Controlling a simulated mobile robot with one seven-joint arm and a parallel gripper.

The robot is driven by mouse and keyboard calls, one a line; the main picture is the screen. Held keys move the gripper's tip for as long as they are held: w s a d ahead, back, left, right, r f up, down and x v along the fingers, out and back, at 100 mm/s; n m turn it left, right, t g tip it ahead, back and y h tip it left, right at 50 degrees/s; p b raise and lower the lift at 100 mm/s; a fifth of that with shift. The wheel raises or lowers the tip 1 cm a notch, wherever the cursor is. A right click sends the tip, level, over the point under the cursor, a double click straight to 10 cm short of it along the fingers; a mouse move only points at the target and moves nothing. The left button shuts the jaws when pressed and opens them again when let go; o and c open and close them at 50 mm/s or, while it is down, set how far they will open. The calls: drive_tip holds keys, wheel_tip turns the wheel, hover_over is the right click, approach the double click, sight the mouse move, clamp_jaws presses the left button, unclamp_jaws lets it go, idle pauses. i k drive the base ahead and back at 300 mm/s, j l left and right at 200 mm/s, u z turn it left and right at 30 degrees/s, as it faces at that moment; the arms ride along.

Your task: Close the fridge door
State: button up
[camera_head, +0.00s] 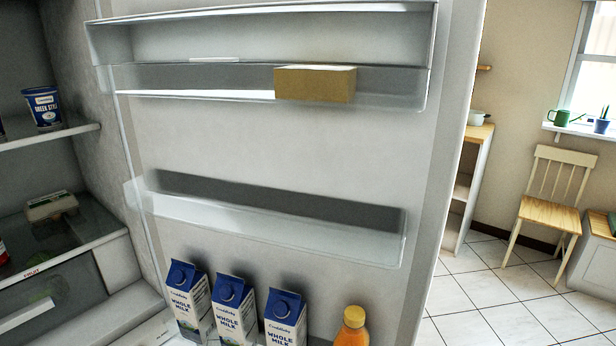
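The fridge door (280,140) stands open and fills the middle of the view, its inner side facing me. Its upper bin holds a tan box (315,84). The middle bin (280,220) looks empty. In the bottom bin stand several blue-topped milk cartons (236,312) and an orange bottle with a yellow cap (352,328). The fridge interior (40,180) shows at the left, joined to the door along the door's left side. The door's free edge (455,160) is on the right. My gripper is not in view.
Inside the fridge, a blue and white tub (44,107) and an egg carton (52,206) sit on shelves. Beyond the door, a wooden chair (545,200), a shelf unit (468,180) and a windowsill (585,130) stand by the walls. The tiled floor (490,295) at right is clear.

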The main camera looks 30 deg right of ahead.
sight(338, 206)
drive_tip(key=k+l+u, duration=0.15)
drive_tip(key=l, duration=0.15)
drive_tip(key=l+u, duration=0.15)
drive_tip(key=l, duration=0.2)
drive_tip(key=k+l+u, duration=0.25)
drive_tip(key=l, duration=0.25)
drive_tip(key=l+u, duration=0.15)
drive_tip(key=l, duration=0.2)
drive_tip(key=k+l+u, duration=0.1)
drive_tip(key=l, duration=0.25)
drive_tip(key=l+u, duration=0.15)
drive_tip(key=l, duration=0.25)
drive_tip(key=k+l+u, duration=0.15)
drive_tip(key=l, duration=0.25)
drive_tip(key=l+u, duration=0.15)
drive_tip(key=l, duration=0.25)
drive_tip(key=k+l+u, duration=0.15)
drive_tip(key=l, duration=0.2)
drive_tip(key=k+l+u, duration=0.1)
drive_tip(key=l, duration=0.3)
drive_tip(key=l+u, duration=0.1)
drive_tip(key=l, duration=0.4)
drive_tip(key=k+l, duration=0.15)
drive_tip(key=l, duration=0.3)
drive_tip(key=k+l+z, duration=0.2)
drive_tip(key=z, duration=0.2)
drive_tip(key=k+l+z, duration=0.2)
drive_tip(key=z, duration=0.2)
